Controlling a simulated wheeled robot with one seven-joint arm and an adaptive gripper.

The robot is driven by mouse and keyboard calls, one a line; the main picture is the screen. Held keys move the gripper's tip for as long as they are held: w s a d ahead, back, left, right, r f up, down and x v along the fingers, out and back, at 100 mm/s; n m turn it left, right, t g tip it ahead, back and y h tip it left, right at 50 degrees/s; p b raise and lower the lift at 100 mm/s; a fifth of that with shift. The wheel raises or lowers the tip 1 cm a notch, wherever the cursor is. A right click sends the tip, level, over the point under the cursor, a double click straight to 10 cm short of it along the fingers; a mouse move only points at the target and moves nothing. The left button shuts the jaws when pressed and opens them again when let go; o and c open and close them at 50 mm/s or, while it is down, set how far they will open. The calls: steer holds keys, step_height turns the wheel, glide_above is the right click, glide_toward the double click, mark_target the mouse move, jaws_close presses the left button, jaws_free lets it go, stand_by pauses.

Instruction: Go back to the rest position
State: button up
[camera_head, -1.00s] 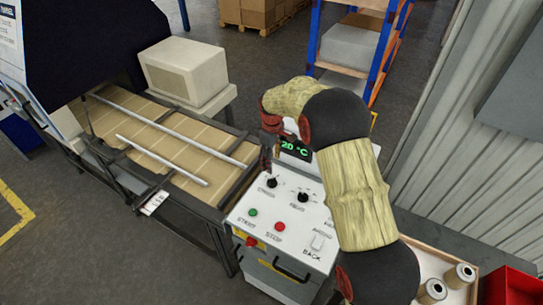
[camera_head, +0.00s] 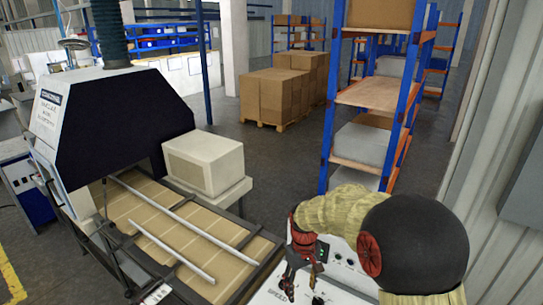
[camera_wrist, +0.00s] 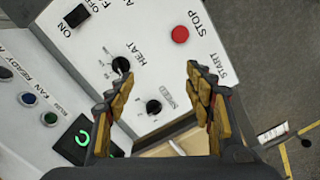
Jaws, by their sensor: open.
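My gripper (camera_head: 298,276) hangs over the white control panel (camera_head: 345,292) at the bottom of the head view, its arm reaching in from the lower right. In the wrist view my gripper (camera_wrist: 158,72) is open, with its two yellow-padded fingers apart and nothing between them. The panel face (camera_wrist: 152,55) lies beyond the fingers, with the HEAT knob (camera_wrist: 121,65), the speed knob (camera_wrist: 153,106) and the red STOP button (camera_wrist: 180,34). I cannot tell the exact gap to the panel. No filter cartridge shows in either current view.
A conveyor (camera_head: 175,226) with metal rails runs to the left of the panel, under a dark hood (camera_head: 115,120). A beige box-shaped unit (camera_head: 205,162) stands behind it. A blue-and-orange shelf rack (camera_head: 372,95) and pallet boxes (camera_head: 283,95) stand farther back. The floor between is clear.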

steer(key=s+d+r+m+t+b, duration=0.1)
steer(key=s+d+r+t+b, duration=0.1)
steer(key=s, duration=0.7)
steer(key=s+d+r+m+t+b, duration=0.2)
steer(key=s+d+r+b, duration=0.1)
steer(key=s+b, duration=0.3)
steer(key=s+d+r+m+t+b, duration=0.2)
steer(key=s+d+b, duration=0.3)
steer(key=s, duration=0.6)
steer(key=shift+s+r+t, duration=0.3)
steer(key=shift+r, duration=0.3)
steer(key=c, duration=0.3)
